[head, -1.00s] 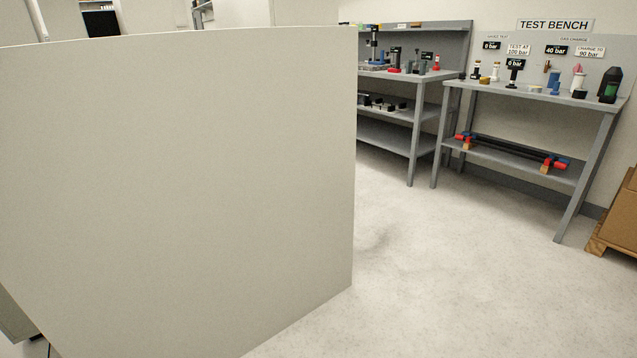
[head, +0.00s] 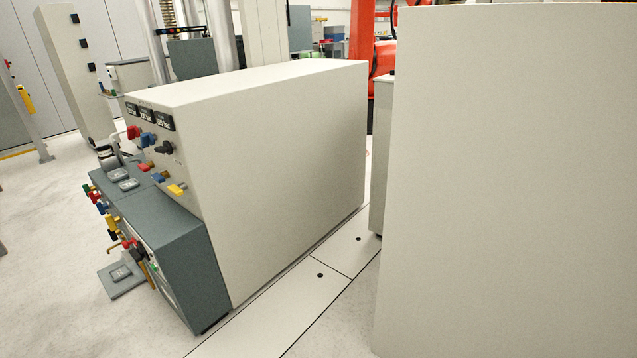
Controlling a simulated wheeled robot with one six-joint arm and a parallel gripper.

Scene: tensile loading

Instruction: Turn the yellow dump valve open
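A large beige cabinet (head: 280,165) stands left of centre, its panel face turned to the left and seen at a steep angle. Low on that face is a small yellow handle (head: 177,189), above a dark grey-green unit. Another yellow part (head: 112,223) is on the lower unit's front. I cannot tell which of the two is the dump valve, or how either is turned. My gripper is not in view.
The panel also has red, blue and black knobs and dark displays (head: 146,117). The grey-green unit (head: 170,255) juts out below it. A tall beige panel (head: 510,180) blocks the right side. Pale floor (head: 50,220) is open at the left.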

